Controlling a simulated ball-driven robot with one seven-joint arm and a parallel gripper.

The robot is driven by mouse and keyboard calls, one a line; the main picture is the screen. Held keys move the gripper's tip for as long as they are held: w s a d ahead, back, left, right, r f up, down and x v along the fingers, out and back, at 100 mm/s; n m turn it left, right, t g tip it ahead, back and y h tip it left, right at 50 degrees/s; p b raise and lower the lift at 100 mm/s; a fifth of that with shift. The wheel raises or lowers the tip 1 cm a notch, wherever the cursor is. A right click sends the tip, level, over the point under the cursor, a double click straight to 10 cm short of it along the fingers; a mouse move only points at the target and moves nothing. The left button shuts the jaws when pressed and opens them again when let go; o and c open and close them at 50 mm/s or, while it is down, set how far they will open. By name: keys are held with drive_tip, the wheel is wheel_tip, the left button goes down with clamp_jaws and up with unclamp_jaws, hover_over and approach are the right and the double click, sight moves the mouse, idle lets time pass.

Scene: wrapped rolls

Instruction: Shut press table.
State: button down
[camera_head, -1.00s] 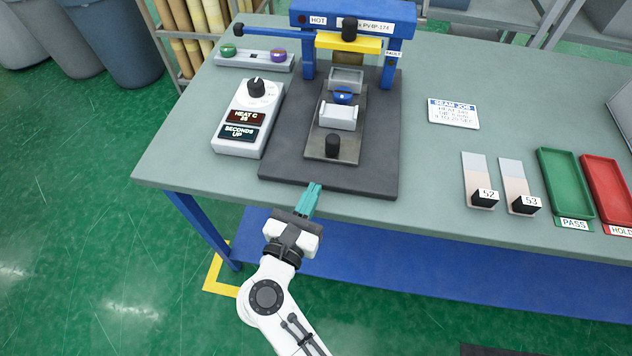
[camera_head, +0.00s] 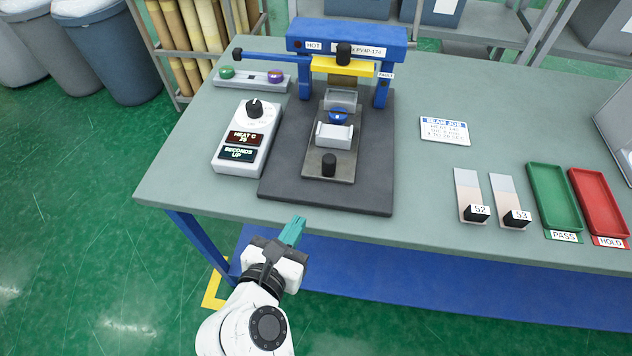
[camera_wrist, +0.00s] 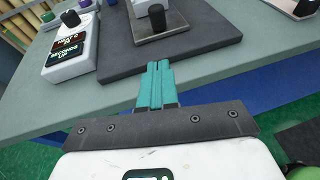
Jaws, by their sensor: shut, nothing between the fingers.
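The blue press (camera_head: 345,36) stands at the back of a dark base plate (camera_head: 368,185) on the bench. Its sliding table (camera_head: 318,169) sticks out toward the front and has a black knob (camera_head: 329,165) at its near end. A white block and a small blue piece (camera_head: 338,116) sit on the table. My gripper (camera_head: 293,231) is shut and empty, in front of the bench's front edge and apart from the knob. In the wrist view the teal fingers (camera_wrist: 156,84) are together, and the knob (camera_wrist: 156,16) shows beyond them.
A control box (camera_head: 241,150) with a dial stands left of the press. A blue lever (camera_head: 265,57) reaches left above a strip with green and purple knobs (camera_head: 250,79). Sample strips, a green tray (camera_head: 554,199) and a red tray (camera_head: 599,204) lie at the right.

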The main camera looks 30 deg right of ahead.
sight(326, 172)
drive_tip(key=p+x, duration=0.1)
drive_tip(key=x, duration=0.3)
drive_tip(key=p+x, duration=0.1)
drive_tip(key=x, duration=0.4)
drive_tip(key=r+p+x, duration=0.1)
drive_tip(key=x, duration=0.3)
drive_tip(key=shift+w+d+f, duration=0.1)
drive_tip(key=shift+w+d, duration=0.25)
drive_tip(key=shift+d, duration=0.1)
drive_tip(key=shift+p, duration=0.3)
